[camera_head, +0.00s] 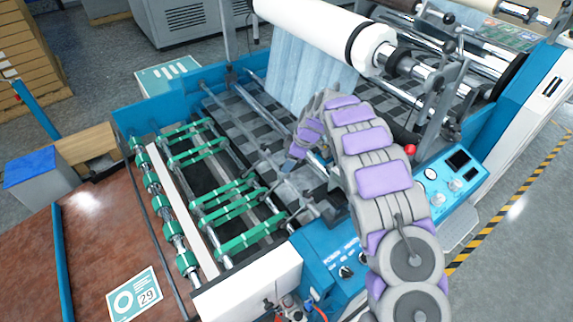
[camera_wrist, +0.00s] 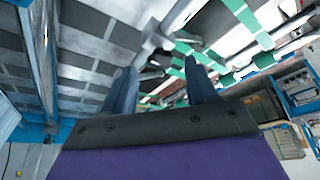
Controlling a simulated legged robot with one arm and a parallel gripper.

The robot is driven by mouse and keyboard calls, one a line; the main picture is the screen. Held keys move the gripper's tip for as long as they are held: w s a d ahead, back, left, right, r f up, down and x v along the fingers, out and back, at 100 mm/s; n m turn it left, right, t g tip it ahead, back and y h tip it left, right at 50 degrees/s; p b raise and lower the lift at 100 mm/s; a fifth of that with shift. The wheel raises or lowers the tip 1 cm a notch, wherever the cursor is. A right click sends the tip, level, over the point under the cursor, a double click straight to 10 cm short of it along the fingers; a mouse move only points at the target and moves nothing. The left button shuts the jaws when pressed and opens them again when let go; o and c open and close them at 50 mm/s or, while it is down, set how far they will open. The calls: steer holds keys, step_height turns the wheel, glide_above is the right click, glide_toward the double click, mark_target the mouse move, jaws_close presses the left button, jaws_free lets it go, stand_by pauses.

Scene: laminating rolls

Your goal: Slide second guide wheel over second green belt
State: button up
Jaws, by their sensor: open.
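Several green belts run across the roller frame at the machine's left end in the head view; one mid-row belt (camera_head: 228,205) and a nearer belt (camera_head: 250,238) are clear. Green belts (camera_wrist: 240,12) also show at the upper right of the wrist view. A small grey fitting on a metal rod (camera_wrist: 155,42), possibly a guide wheel, lies just beyond my fingertips. I cannot tell which wheel or belt is the second. My gripper (camera_head: 290,168) points down over the bed, right of the belts. In the wrist view its two fingers (camera_wrist: 160,68) are apart, with nothing visibly held.
A large white roll (camera_head: 320,28) with pale blue film (camera_head: 305,75) stands behind my arm. A blue control panel (camera_head: 440,180) is at the right. Metal rods cross the checkered bed (camera_head: 245,125). A brown table (camera_head: 95,255) lies left of the belts.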

steer(key=shift+x, duration=1.2)
steer(key=shift+c, duration=0.4)
jaws_close()
